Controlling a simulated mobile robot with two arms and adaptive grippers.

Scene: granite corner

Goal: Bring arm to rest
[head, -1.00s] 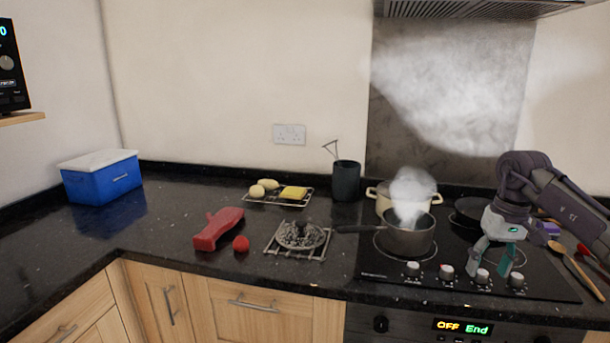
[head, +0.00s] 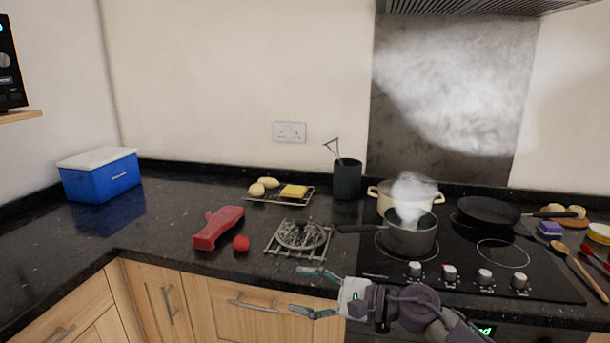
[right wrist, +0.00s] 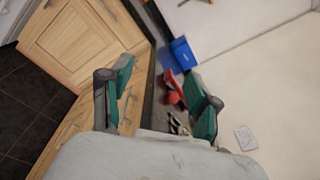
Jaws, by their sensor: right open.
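My right gripper (head: 316,292) is in the lower middle of the head view, in front of the counter's front edge. Its two teal fingers are spread apart and point left, with nothing between them. In the right wrist view its open fingers (right wrist: 160,97) frame the counter and the cupboard fronts. My right arm comes in from the bottom edge of the head view and hides part of the oven front. My left gripper is not in view.
A steaming saucepan (head: 409,240) stands on the hob (head: 470,275), its handle pointing left. A wire rack (head: 284,254), a red ball (head: 241,244) and a red object (head: 218,228) lie on the counter. A blue box (head: 100,180) stands at the left.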

